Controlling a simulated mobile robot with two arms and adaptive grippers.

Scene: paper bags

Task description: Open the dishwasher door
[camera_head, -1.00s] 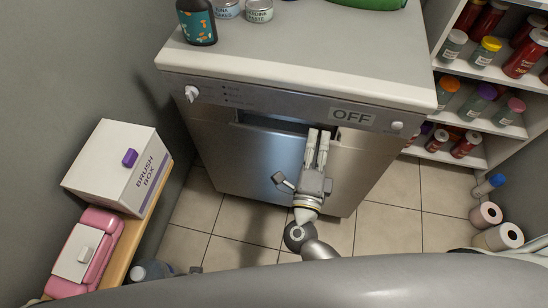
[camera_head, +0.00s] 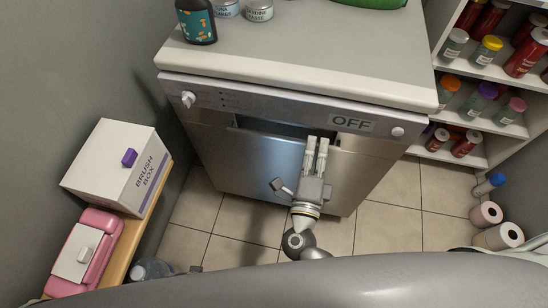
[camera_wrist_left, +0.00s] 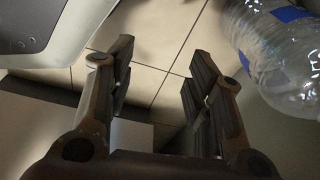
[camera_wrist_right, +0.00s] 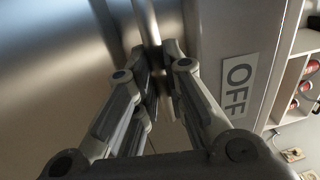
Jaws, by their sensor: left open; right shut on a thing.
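The dishwasher (camera_head: 300,75) has a white top, a grey control strip with an "OFF" label and a steel front door (camera_head: 262,165). A dark gap shows between the strip and the door's upper edge. My right gripper (camera_head: 317,142) is shut on the upper part of the door, right of its middle. In the right wrist view my right fingertips (camera_wrist_right: 158,55) close around a metal strip at the door (camera_wrist_right: 60,60); the exact contact is partly hidden. My left gripper (camera_wrist_left: 160,60) shows only in the left wrist view, open and empty above the tiled floor.
At the left stand a white brush box (camera_head: 115,165) and a pink case (camera_head: 85,250) on a wooden bench. A clear bottle (camera_wrist_left: 280,50) is close to my left gripper. Shelves with jars (camera_head: 490,95) stand at the right, and paper rolls (camera_head: 490,215) lie below. A dark bottle (camera_head: 197,22) stands on top.

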